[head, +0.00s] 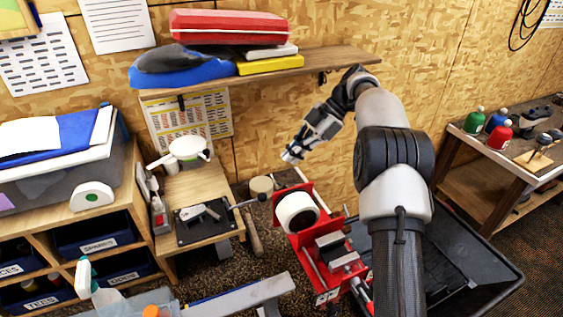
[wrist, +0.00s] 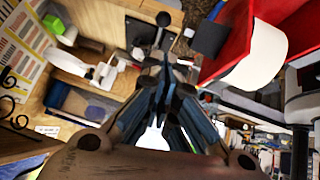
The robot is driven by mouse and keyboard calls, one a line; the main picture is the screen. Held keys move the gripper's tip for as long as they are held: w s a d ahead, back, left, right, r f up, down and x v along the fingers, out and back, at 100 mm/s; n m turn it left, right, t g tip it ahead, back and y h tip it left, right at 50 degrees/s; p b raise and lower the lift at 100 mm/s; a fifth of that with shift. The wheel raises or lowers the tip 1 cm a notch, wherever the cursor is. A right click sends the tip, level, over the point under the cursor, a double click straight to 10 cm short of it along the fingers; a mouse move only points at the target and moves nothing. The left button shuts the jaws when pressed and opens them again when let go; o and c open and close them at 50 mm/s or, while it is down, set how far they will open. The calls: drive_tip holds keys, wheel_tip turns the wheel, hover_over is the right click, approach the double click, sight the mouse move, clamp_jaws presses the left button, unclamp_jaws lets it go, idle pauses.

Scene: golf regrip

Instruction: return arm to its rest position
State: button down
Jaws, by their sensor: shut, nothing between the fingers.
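My gripper (head: 291,155) is shut and empty in the head view, held in the air in front of the wooden wall. It is below the wall shelf and above a red vise-like fixture (head: 308,187). My arm rises from the lower right, bends at the top near the shelf's right end, and points down to the left. In the wrist view my gripper's fingers (wrist: 163,70) come together at the middle. The red fixture (wrist: 232,40) shows at the upper right there, with a white roll (wrist: 258,60) on it. The gripper touches nothing that I can see.
A wall shelf (head: 335,58) carries a red case (head: 228,24) close to my arm. A small wooden bench (head: 190,188) with a white cup-like item stands at left. A black tray (head: 455,255) lies at lower right. A side table (head: 475,155) holds several bottles.

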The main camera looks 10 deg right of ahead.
drive_tip(key=s+a+r+m+h+b, duration=0.1)
drive_tip(key=s+m, duration=0.1)
drive_tip(key=s+r+m+b, duration=0.2)
drive_tip(key=s, duration=0.1)
drive_tip(key=s+a+r+m+h+b, duration=0.1)
drive_tip(key=s+m, duration=0.1)
drive_tip(key=shift+s+a+r+t+h+b, duration=0.2)
drive_tip(key=shift+s+a+t+h+b, duration=0.1)
drive_tip(key=shift+s+a+t, duration=0.1)
drive_tip(key=s+a+f+m+t+h+b, duration=0.1)
drive_tip(key=s+f+m+h+b, duration=0.3)
drive_tip(key=s, duration=0.6)
drive_tip(key=s+a+m+t+b, duration=0.1)
drive_tip(key=s+m+b, duration=0.3)
drive_tip(key=s, duration=0.6)
drive_tip(key=s+d+f+m+t+h+b, duration=0.1)
drive_tip(key=s+d+f+m+t+b, duration=0.1)
drive_tip(key=s+f+m, duration=0.5)
drive_tip(key=s+f, duration=0.3)
drive_tip(key=s, duration=0.1)
drive_tip(key=shift+s+f+h, duration=0.25)
drive_tip(key=shift+f+h, duration=0.05)
drive_tip(key=shift+f, duration=0.1)
